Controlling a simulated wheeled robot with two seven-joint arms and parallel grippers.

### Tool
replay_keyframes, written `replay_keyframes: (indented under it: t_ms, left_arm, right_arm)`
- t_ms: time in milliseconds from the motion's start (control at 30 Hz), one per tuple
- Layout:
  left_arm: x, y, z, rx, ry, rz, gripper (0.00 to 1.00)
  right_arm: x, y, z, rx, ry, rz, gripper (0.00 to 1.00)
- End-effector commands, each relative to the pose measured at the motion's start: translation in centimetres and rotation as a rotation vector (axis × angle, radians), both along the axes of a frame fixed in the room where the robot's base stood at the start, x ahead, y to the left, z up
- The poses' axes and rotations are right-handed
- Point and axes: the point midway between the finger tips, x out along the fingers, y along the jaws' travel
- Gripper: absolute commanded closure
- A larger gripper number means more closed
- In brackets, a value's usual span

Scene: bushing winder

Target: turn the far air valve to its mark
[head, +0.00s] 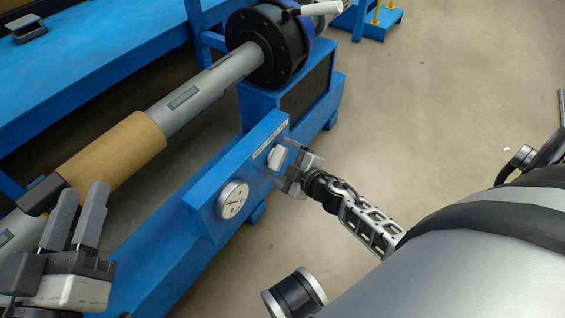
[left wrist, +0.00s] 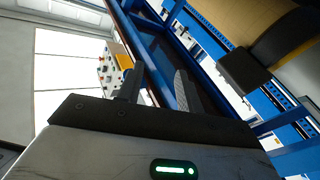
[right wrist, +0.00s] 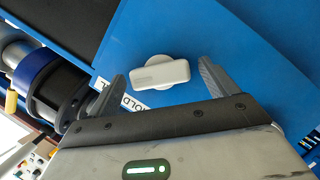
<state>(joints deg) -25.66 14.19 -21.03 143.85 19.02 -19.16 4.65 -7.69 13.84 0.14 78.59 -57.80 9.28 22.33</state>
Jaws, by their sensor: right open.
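The far air valve is a white oblong handle on a round base (right wrist: 158,73), on the blue panel. It also shows in the head view (head: 277,157), partly behind my right gripper (head: 283,165). In the right wrist view, the handle lies roughly level, just beyond and between the open fingertips, with a visible gap. My right gripper (right wrist: 160,85) is open and empty, facing the panel. I cannot make out the mark. My left gripper (head: 82,205) has its fingers apart with nothing between them, near the tan-wrapped shaft. It also shows in the left wrist view (left wrist: 156,80).
A white label (head: 268,143) lies beside the valve. The shaft with its tan winding (head: 112,152) runs to a black flange (head: 268,45). Open floor lies to the right.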

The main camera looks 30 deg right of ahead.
Motion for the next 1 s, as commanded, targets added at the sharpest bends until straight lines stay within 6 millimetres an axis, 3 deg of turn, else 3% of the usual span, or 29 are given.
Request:
replay_keyframes:
  t_ms: [333,500,767,1000]
  left_arm:
    - [0.1,0.0,0.3,0.007,-0.021,0.004,0.64]
    - [0.1,0.0,0.3,0.007,-0.02,0.002,0.64]
    - [0.0,-0.1,0.5,-0.001,-0.002,-0.007,0.64]
    - [-1.9,-0.6,-2.5,-0.06,0.275,-0.036,0.64]
  right_arm:
    - [0.3,0.0,-0.1,0.0,0.001,-0.001,0.17]
    - [0.3,0.0,-0.1,0.0,0.001,-0.001,0.59]
    - [0.3,0.0,0.1,0.015,0.007,0.0,0.59]
    - [0.4,-0.1,0.6,0.111,0.048,-0.001,0.59]
